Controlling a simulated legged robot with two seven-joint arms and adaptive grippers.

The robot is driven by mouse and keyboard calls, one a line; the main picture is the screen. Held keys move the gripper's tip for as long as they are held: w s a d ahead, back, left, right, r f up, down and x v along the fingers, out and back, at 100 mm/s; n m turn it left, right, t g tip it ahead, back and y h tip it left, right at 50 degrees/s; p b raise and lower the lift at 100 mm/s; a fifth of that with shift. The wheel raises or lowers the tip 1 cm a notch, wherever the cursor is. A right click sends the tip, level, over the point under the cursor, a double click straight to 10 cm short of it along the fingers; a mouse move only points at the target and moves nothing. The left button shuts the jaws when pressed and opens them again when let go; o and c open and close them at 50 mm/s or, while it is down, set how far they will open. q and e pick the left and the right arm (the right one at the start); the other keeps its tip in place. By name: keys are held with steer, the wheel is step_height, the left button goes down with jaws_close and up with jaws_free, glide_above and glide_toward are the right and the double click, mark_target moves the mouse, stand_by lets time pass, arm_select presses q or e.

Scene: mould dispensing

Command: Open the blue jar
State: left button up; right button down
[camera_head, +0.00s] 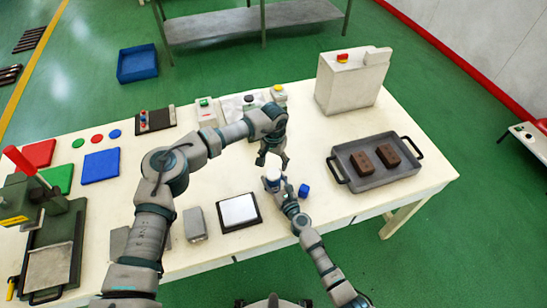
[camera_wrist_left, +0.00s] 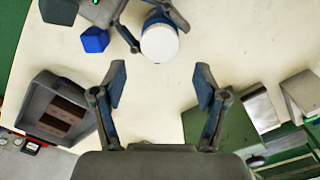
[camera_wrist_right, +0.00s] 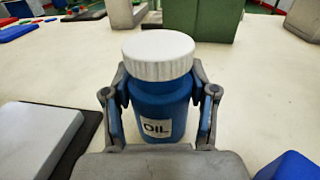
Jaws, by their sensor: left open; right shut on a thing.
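The blue jar (camera_wrist_right: 163,105) has a white ribbed lid (camera_wrist_right: 158,54) and an OIL label. It stands upright on the table, with the lid on it. My right gripper (camera_wrist_right: 160,120) is shut around the jar's body, below the lid. In the head view the jar's white lid (camera_head: 272,174) shows at the right gripper (camera_head: 282,188). My left gripper (camera_head: 271,160) is open and empty, pointing down just behind the jar. In the left wrist view the open fingers (camera_wrist_left: 162,88) are apart from the jar's lid (camera_wrist_left: 159,43).
A small blue block (camera_head: 304,190) lies just right of the jar. A dark tray (camera_head: 371,181) with two brown blocks is further right. A scale-like plate (camera_head: 239,211) lies to the left. A white box (camera_head: 352,82) stands at the back right.

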mark_target(273, 172)
arm_select(q)
step_height(273, 172, down, 6)
steer(key=shift+f, duration=0.2)
